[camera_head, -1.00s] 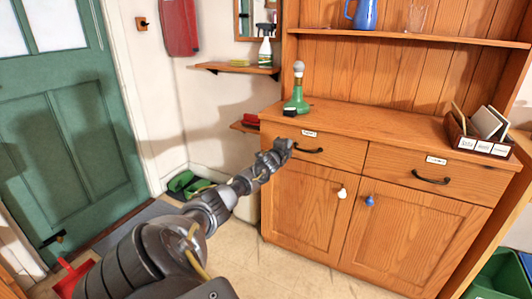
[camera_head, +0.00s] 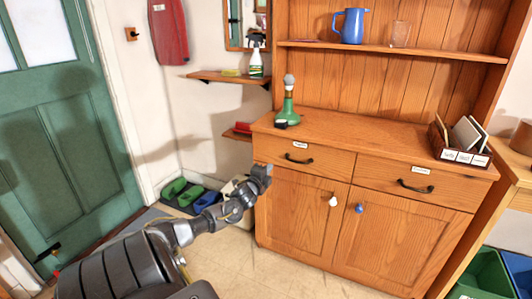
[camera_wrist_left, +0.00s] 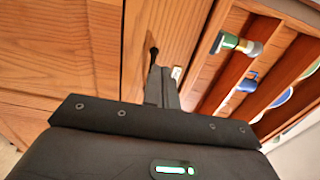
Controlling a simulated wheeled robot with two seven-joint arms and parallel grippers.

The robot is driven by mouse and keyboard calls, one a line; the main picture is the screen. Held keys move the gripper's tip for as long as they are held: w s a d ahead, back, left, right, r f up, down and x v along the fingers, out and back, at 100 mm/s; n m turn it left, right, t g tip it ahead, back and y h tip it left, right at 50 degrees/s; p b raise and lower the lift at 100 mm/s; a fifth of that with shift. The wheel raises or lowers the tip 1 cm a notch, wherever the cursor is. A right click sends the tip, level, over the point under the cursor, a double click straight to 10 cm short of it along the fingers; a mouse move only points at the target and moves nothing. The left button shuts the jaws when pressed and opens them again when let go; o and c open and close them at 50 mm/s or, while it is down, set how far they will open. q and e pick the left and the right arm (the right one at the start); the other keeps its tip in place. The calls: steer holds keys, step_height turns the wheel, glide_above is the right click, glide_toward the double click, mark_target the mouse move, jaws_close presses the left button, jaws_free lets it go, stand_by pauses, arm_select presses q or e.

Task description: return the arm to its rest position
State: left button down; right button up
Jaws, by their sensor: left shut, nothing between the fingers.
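My left arm comes in from the lower left in the head view. Its gripper (camera_head: 264,172) is in front of the left end of the wooden dresser (camera_head: 300,218), near the left drawer (camera_head: 308,160). In the left wrist view the two fingers (camera_wrist_left: 162,87) are together, with nothing between them. They point toward the dresser front, and whether they touch it I cannot tell. The drawer's black handle (camera_head: 299,159) is right of the gripper and apart from it. My right gripper is not in view.
A green lamp-like object (camera_head: 287,110) and a card box (camera_head: 461,153) stand on the dresser top. A blue jug (camera_head: 352,26) and a glass (camera_head: 400,34) are on the shelf above. Green shoes (camera_head: 183,193) lie by the wall, left of the arm. Floor before the dresser is clear.

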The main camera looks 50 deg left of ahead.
arm_select(q)
steer(key=shift+v, duration=0.85)
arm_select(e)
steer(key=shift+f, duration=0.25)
